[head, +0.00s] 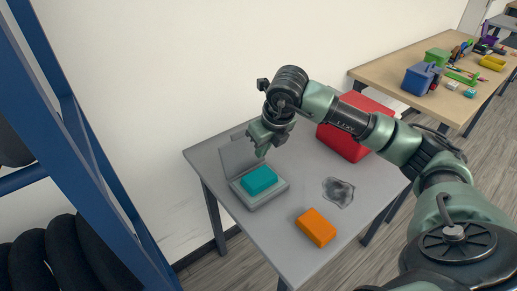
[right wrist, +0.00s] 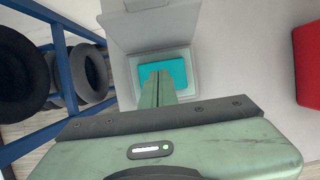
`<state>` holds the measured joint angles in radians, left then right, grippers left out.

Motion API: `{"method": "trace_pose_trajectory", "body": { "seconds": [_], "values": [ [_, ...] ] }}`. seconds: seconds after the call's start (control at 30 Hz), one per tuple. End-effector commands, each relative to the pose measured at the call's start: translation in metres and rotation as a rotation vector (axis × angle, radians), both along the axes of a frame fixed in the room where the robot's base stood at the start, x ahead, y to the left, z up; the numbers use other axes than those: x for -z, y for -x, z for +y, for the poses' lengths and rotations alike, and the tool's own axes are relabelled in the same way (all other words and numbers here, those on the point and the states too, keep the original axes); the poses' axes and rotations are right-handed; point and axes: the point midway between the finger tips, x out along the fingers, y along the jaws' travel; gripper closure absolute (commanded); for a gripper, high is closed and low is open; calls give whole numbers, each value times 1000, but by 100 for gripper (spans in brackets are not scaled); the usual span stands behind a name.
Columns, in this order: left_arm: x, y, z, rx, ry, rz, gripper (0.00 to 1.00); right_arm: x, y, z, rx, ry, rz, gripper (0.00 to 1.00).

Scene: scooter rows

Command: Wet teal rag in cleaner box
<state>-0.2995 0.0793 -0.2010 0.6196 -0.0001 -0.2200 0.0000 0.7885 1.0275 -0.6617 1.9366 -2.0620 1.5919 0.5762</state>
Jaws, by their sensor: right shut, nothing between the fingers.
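The teal rag (head: 260,181), a neat block shape, sits in the grey cleaner box (head: 262,203), whose lid (head: 238,154) stands open at the back. In the right wrist view the teal rag (right wrist: 177,70) lies inside the box's pale rim (right wrist: 135,75), partly hidden by my fingers. My right gripper (head: 262,151) is shut and empty above the box, near the raised lid. Its fingers (right wrist: 160,76) are together in the right wrist view. I cannot tell whether the rag is wet. My left gripper is not in view.
On the grey table (head: 290,240) are an orange block (head: 316,227), a crumpled grey translucent thing (head: 338,192) and a red case (head: 345,140). A blue rack (head: 95,160) with black tyres stands at left. A wooden table (head: 395,72) with several items stands behind right.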

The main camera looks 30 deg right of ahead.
Motion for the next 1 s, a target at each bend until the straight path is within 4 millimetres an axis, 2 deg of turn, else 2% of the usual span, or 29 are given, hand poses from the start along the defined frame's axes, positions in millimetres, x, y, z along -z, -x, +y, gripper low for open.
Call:
{"method": "trace_pose_trajectory", "body": {
  "seconds": [0.53,1.0],
  "values": [
    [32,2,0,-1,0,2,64,56,1,1,-2,-2,3,100],
    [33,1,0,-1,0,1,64,59,0,1,-3,-2,1,100]
  ]
}}
